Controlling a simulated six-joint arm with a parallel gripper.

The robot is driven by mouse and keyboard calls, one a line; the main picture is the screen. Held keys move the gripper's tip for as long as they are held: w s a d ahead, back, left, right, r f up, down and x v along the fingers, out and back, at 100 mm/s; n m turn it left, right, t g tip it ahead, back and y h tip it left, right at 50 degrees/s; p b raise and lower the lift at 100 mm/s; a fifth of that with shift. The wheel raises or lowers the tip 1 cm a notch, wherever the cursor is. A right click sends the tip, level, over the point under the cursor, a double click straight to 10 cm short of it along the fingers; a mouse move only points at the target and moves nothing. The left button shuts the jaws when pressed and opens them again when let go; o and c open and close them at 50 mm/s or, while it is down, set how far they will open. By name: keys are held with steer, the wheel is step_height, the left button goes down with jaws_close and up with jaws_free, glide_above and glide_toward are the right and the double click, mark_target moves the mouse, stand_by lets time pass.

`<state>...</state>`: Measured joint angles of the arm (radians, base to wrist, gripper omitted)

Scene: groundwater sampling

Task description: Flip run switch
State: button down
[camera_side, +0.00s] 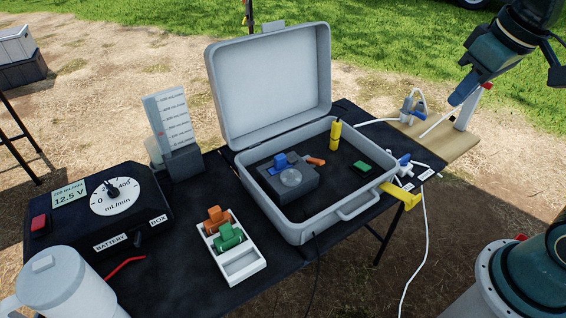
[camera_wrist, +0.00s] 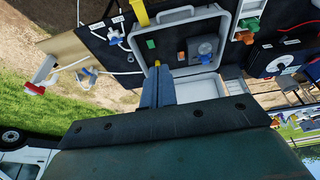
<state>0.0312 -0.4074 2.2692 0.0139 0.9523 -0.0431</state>
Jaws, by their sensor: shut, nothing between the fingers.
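The black battery box (camera_side: 105,212) stands on the left of the dark table in the side view. A red rocker switch (camera_side: 40,224) sits at its left end, beside a display reading 12.5 V; which way the switch is tipped is too small to tell. A round mL/min dial (camera_side: 115,197) is to the right of the display. The box also shows at the right of the wrist view (camera_wrist: 268,57). My gripper (camera_side: 458,98) is at the upper right, high up and far from the box. Its fingers (camera_wrist: 157,75) are together and empty.
An open grey case (camera_side: 330,215) holds a pump block, a yellow cylinder and small parts. A white tray (camera_side: 243,264) holds orange and green clips. A grey jug (camera_side: 65,285) stands in front of the box. A graduated panel (camera_side: 170,120) stands behind.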

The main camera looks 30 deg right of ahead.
steer(key=w+d+f+g, duration=0.1)
steer(key=w+f+g, duration=0.1)
steer(key=w, duration=0.5)
steer(key=g, duration=0.4)
glide_above(365, 168)
steer(key=w, duration=0.3)
step_height(365, 168, down, 16)
steer(key=shift+w+f, duration=0.2)
steer(key=shift+f, duration=0.3)
steer(key=shift+f, duration=0.15)
steer(key=s+f, duration=0.1)
steer(key=f, duration=0.8)
steer(key=s+f, duration=0.1)
steer(key=f, duration=0.3)
steer(key=shift+s+f, duration=0.25)
steer(key=shift+s, duration=0.1)
